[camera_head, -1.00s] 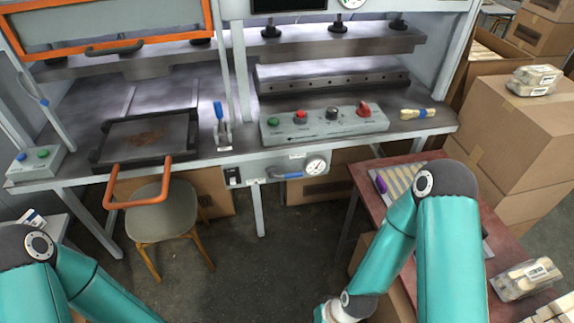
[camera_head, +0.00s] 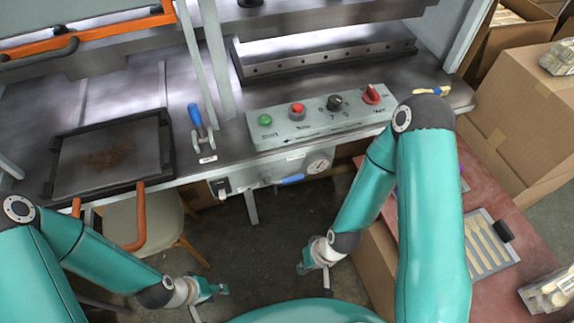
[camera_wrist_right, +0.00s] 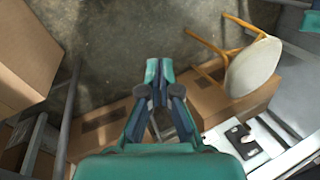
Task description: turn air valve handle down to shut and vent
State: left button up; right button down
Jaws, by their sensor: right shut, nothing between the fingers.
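The blue air valve handle (camera_head: 288,180) sits on the front panel under the bench edge. It lies roughly level, pointing right from its valve body (camera_head: 265,179), just left below the round gauge (camera_head: 318,166). My right gripper (camera_head: 304,269) hangs below the panel, apart from the handle. In the right wrist view its fingers (camera_wrist_right: 159,72) are together with nothing between them. My left gripper (camera_head: 219,290) is low at the left, well below the panel; its finger gap is too small to tell. The handle cannot be made out in the right wrist view.
Above the valve is a control box (camera_head: 320,116) with buttons and knobs. A blue-handled clamp (camera_head: 199,125) stands on the bench. A chair (camera_head: 150,222) is below left. A red table (camera_head: 482,180) with a spoon tray (camera_head: 487,244) is at right. Open floor lies below the panel.

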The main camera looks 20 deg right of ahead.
jog(key=shift+d, duration=0.2)
jog(key=w+d+n+t+h+b, duration=0.1)
jog(key=w+d+t+h+b, duration=0.15)
jog(key=w+t+b, duration=0.7)
jog(key=w+d+r+t+b, duration=0.1)
jog(key=w+r+b, duration=0.3)
jog(key=r+b, duration=0.2)
jog(key=w+d+r+n+t+h+b, duration=0.1)
jog(key=w+r+b, duration=0.3)
jog(key=b, duration=0.5)
notch_tip(320, 180, up, 2)
jog(key=shift+d+r+t, duration=0.15)
jog(key=shift+d+t, duration=0.1)
jog(key=shift+t, duration=0.2)
jog(key=shift+w, duration=0.1)
